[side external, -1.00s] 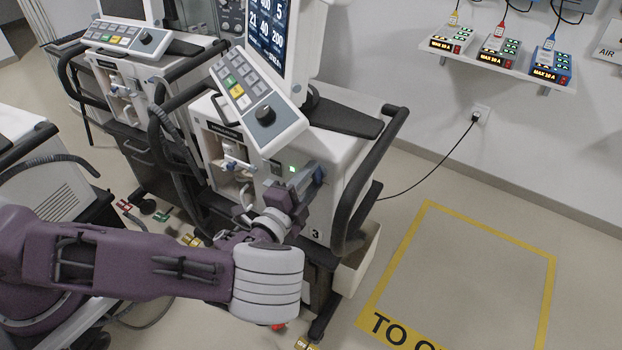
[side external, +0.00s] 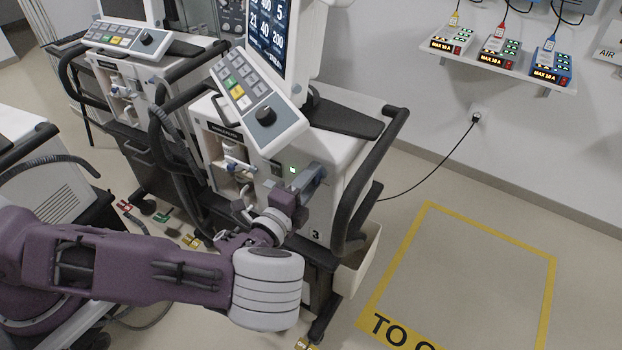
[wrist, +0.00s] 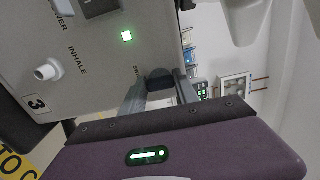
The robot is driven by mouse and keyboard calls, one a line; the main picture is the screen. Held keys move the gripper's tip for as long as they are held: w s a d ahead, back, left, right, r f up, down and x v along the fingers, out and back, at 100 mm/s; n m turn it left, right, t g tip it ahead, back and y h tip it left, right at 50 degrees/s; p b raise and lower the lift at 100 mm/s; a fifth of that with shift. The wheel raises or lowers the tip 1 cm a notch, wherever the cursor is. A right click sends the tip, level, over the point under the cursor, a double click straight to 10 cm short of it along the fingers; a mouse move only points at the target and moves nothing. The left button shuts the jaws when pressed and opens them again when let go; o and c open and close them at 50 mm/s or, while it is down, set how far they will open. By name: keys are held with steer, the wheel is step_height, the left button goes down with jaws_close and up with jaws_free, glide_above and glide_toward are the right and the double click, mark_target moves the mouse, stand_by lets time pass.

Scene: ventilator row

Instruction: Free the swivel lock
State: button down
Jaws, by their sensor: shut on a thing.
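The ventilator (side external: 345,150) numbered 3 stands in the middle of the side view. My gripper (side external: 312,180) is at the right end of its front panel, beside the green light (side external: 292,169). In the wrist view my gripper (wrist: 160,88) has its two grey fingers shut on a dark rounded knob (wrist: 160,76) at the panel's edge. I cannot tell for sure that this knob is the swivel lock. Its far side is hidden by the fingers, and my gripper covers it in the side view.
A screen and tilted keypad (side external: 258,105) overhang the panel. A black handle rail (side external: 372,175) runs along the ventilator's right side. The white inhale port (wrist: 47,72) sticks out of the panel. A yellow-outlined floor area (side external: 470,275) at right is clear.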

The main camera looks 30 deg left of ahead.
steer(key=c, duration=0.9)
jaws_free()
steer(key=s, duration=0.7)
steer(key=shift+s+d, duration=0.1)
steer(key=shift+d, duration=0.1)
